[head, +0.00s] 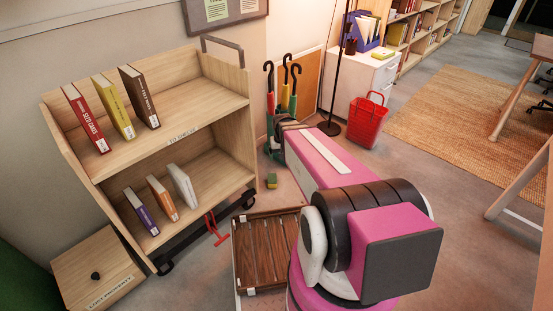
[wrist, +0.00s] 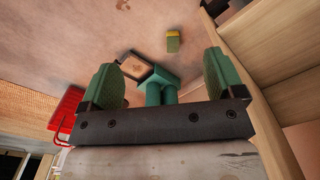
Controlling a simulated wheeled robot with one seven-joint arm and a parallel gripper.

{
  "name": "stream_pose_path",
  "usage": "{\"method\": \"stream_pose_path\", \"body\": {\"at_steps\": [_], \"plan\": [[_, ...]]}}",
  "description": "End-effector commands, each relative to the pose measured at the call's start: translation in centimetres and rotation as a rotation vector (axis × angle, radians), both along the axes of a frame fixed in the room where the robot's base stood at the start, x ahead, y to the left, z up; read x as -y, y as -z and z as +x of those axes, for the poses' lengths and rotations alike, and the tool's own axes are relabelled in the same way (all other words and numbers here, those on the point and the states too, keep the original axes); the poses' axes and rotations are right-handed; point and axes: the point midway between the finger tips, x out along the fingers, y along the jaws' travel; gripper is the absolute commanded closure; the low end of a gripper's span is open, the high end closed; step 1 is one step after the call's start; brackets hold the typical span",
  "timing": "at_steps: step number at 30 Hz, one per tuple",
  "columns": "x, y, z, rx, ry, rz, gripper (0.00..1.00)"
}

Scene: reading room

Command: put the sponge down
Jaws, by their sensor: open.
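The sponge (head: 271,181), a small yellow and green block, lies on the floor to the right of the book cart. It also shows in the wrist view (wrist: 173,42), beyond my fingers and apart from them. My gripper (wrist: 166,82) has its two green fingers spread wide, with no sponge between them. A green piece with a tan, dark-edged face shows between the fingers; I cannot tell what it is. In the head view my gripper (head: 272,145) is above and behind the sponge, partly hidden by my pink arm.
The wooden book cart (head: 220,88) holds several books on two shelves. Several umbrellas (head: 284,80) stand upright behind my gripper. A red basket (head: 368,122) is to the right. A lidded box (head: 98,270) and a slatted tray (head: 262,250) are in front. Floor around the sponge is bare.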

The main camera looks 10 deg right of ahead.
Motion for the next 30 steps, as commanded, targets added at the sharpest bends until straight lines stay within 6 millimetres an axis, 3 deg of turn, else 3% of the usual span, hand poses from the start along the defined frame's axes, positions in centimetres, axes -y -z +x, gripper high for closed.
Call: {"method": "stream_pose_path", "body": {"at_steps": [1,3,8,30], "plan": [[0.0,-2.3,-3.5,0.002,-0.008,0.0,0.12],[0.0,-4.2,-5.8,0.003,-0.018,0.0,0.12],[0.0,-6.5,-8.9,0.002,-0.031,0.0,0.12],[0.0,-6.8,-9.2,0.001,-0.034,0.0,0.12]]}}
